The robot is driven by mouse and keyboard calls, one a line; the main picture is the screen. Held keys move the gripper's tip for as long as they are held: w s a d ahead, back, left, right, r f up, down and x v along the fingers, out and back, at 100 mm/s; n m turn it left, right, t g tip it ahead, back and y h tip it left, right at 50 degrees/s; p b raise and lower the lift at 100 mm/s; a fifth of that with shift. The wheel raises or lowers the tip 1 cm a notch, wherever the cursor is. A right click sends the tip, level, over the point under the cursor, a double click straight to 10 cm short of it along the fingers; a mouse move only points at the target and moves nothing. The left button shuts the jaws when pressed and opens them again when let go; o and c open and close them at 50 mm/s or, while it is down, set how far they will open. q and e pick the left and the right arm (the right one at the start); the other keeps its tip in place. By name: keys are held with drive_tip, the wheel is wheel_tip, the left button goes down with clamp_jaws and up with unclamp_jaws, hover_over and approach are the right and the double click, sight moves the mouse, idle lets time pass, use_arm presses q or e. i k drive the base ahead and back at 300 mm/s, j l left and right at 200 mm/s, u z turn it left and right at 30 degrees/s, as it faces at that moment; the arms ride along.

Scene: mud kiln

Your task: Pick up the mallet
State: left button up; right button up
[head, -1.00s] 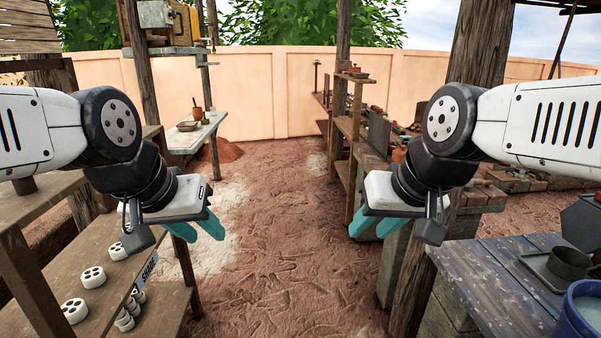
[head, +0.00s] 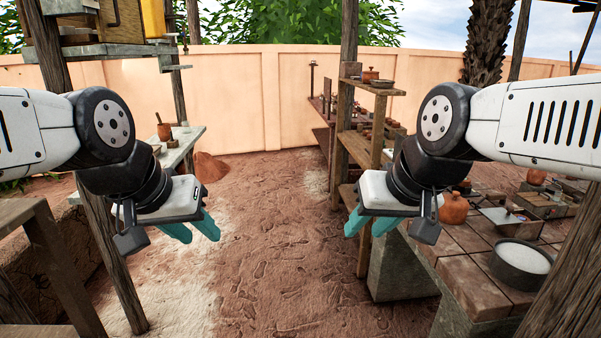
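I cannot make out a mallet for certain in the head view. Small tools lie on the brick-topped bench (head: 470,268) at the right, too small to tell apart. My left gripper (head: 191,227) hangs in the air at the left of the path, its teal fingers apart and empty. My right gripper (head: 369,223) hangs in front of the wooden shelf, left of the brick-topped bench, its fingers apart and empty. My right wrist hides part of the bench's far end.
A wooden shelf (head: 357,149) stands behind my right gripper. A clay pot (head: 453,208) and a round pan (head: 521,262) sit on the bench. A pale table (head: 184,146) and wooden posts (head: 110,245) stand at left. The dirt path (head: 275,240) between is clear.

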sight(359, 126)
drive_tip(key=i, duration=2.15)
drive_tip(key=i+z, duration=0.3)
drive_tip(key=i, duration=0.25)
drive_tip(key=i+z, duration=0.3)
drive_tip(key=i, duration=0.25)
drive_tip(key=i+j+z, duration=0.15)
drive_tip(key=i+z, duration=0.2)
drive_tip(key=i, duration=0.15)
